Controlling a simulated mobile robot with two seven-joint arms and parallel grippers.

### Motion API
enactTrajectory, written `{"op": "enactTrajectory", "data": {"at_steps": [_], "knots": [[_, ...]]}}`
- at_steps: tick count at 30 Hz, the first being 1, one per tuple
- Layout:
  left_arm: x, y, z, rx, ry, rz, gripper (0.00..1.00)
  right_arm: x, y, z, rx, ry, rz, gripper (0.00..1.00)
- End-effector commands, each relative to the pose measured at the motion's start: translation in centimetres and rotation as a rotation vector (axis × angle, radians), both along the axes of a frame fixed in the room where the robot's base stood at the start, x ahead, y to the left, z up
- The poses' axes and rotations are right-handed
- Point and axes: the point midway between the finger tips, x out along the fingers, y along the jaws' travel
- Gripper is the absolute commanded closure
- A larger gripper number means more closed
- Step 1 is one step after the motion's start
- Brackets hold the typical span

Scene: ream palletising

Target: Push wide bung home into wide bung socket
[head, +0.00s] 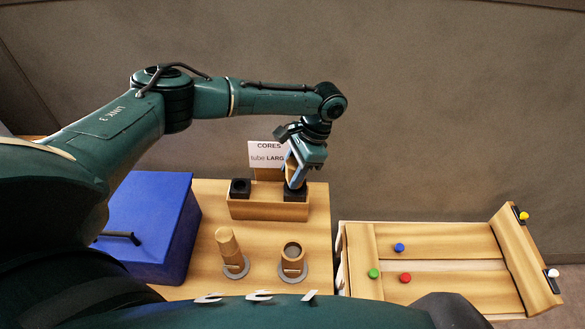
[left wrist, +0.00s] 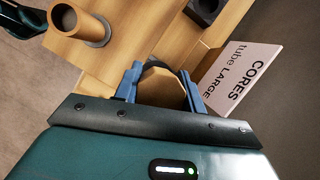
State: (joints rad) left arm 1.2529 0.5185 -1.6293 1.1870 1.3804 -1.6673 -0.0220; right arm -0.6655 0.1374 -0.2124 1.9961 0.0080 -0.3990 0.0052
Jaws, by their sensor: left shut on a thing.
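My left gripper (head: 294,182) is shut on the wide bung, a round wooden piece (left wrist: 163,88) seen between the two blue fingers in the left wrist view. In the head view the gripper points down over the right end of a wooden box. The dark socket there (head: 295,193) is right beneath the fingers and is mostly covered by them. I cannot tell how deep the bung sits in it. A second dark socket (head: 240,188), with an open hole, is at the box's left end; it also shows in the left wrist view (left wrist: 205,8). My right gripper is not in view.
A sign reading "CORES tube LARGE" (head: 264,153) stands behind the wooden box (head: 262,210). In front are a tall wooden tube (head: 228,246) and a hollow one (head: 292,262), each on a grey disc. A blue box (head: 150,220) is left, a wooden tray (head: 450,265) right.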

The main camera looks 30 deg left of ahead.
Motion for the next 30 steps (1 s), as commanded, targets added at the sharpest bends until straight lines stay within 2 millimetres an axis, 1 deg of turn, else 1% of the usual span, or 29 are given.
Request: {"op": "enactTrajectory", "data": {"at_steps": [14, 22, 30], "knots": [[0.0, -0.01, 0.09, -0.001, 0.001, 0.0, 0.93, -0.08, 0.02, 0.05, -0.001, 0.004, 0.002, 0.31], [0.01, 0.02, 0.15, -0.001, 0.001, 0.0, 0.93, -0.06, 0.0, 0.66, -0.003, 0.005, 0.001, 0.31], [0.01, 0.0, 0.02, 0.0, 0.0, 0.0, 0.93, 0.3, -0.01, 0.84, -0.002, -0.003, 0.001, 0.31]]}}
